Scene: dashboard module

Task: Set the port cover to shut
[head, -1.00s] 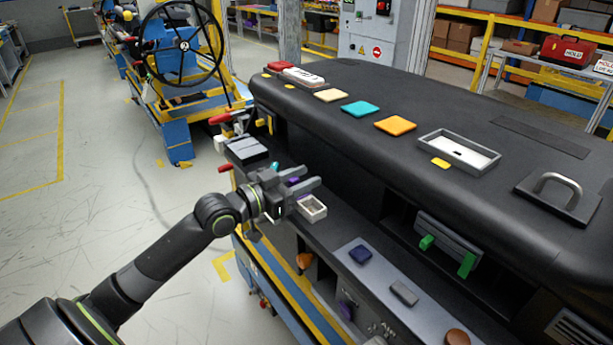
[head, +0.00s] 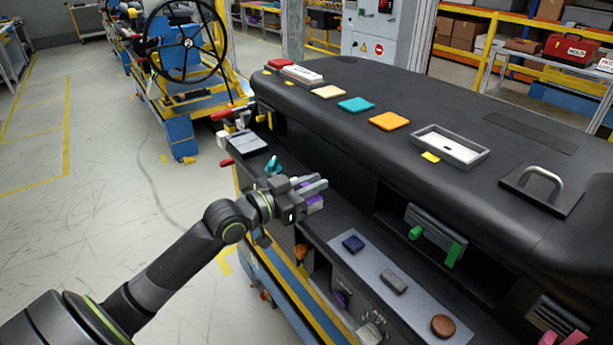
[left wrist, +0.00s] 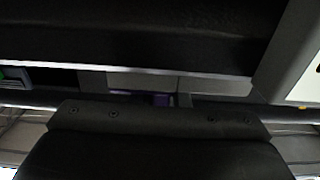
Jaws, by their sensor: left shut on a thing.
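My left gripper (head: 314,187) is low over the left part of the dashboard's lower ledge, with its fingers pointing right. It is shut on a purple piece (head: 315,204), which I take to be the port cover's tab; it shows just below the fingertips. The same purple piece shows small and dark in the left wrist view (left wrist: 162,99), between the finger ends. The fingers hide most of the cover, and I cannot tell its exact position. My right gripper is not in view.
The black dashboard top (head: 330,115) overhangs the ledge above the gripper. A teal knob (head: 273,166) stands close behind the wrist. A grey panel (head: 395,300) with a blue, a grey and a brown control lies nearer. A green-tabbed vent (head: 435,235) is to the right.

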